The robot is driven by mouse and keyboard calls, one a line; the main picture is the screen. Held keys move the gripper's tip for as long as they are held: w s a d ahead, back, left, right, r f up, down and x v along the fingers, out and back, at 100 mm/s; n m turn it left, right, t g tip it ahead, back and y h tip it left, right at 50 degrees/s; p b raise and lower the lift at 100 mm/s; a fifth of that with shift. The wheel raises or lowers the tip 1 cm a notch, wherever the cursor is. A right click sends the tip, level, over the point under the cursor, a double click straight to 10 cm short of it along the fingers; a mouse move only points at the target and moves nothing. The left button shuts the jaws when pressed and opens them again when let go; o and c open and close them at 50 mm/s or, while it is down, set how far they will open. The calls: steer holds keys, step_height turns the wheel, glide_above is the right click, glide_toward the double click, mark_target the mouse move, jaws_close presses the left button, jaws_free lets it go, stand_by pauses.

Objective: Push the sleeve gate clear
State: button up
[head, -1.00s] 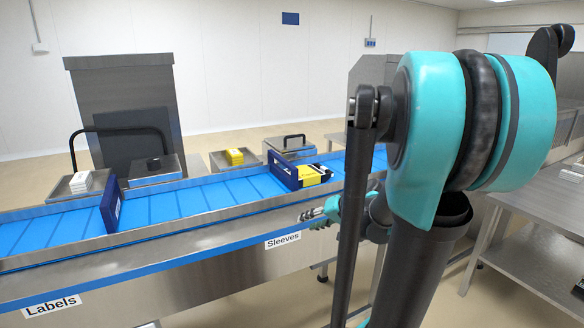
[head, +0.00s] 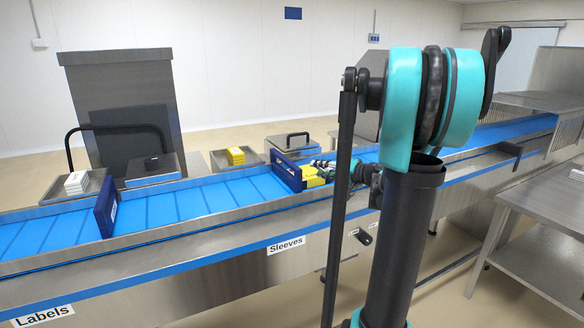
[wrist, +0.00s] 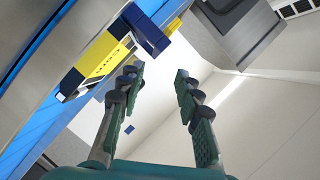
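The sleeve gate is a dark blue panel (head: 286,172) standing across the blue belt, above the "Sleeves" label, in the head view. Yellow packs (head: 313,177) lie on the belt just right of it, partly hidden by my gripper. My gripper (head: 322,164) is over the belt at the packs' right side; the head view does not show clearly whether it touches them. In the wrist view my gripper (wrist: 156,78) has its fingers apart with nothing between them. There, a yellow pack (wrist: 103,58) and a dark blue part (wrist: 145,30), probably the gate, lie left of the fingers.
A second blue gate (head: 106,208) crosses the belt above the "Labels" sign (head: 42,313). Trays behind the belt hold white packs (head: 76,182) and yellow packs (head: 236,156). A metal rail (head: 200,229) edges the belt. A steel table (head: 545,205) stands at right.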

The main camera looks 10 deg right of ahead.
mark_target(293, 166)
steer(key=x, duration=1.4)
jaws_close()
